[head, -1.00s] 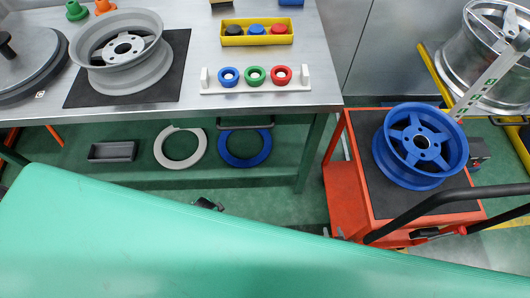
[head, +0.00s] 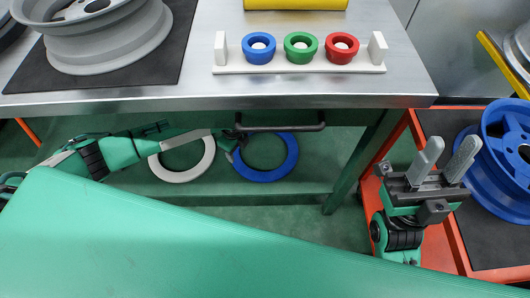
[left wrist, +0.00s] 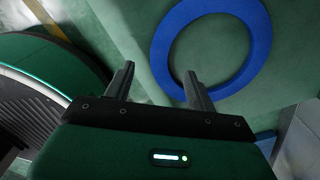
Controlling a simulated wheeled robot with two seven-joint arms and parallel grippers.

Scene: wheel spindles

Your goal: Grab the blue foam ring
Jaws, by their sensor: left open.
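A large blue foam ring (head: 291,155) lies flat on the green lower level under the bench. It also shows in the left wrist view (left wrist: 262,40), beyond the fingers. My left gripper (head: 233,146) reaches in under the bench from the left, at the ring's left edge. In the left wrist view the left gripper's fingers (left wrist: 160,69) are apart with nothing between them. The right finger overlaps the ring's lower left edge; I cannot tell if they touch. My right gripper (head: 444,160) is open and empty, in front of the red cart.
A pale ring (head: 208,155) lies left of the blue one, partly behind my left arm. The bench (head: 330,101) with its handle (head: 280,128) overhangs both. A white rack (head: 300,69) holds small blue, green and red rings. A blue wheel (head: 500,165) sits on the red cart (head: 455,245).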

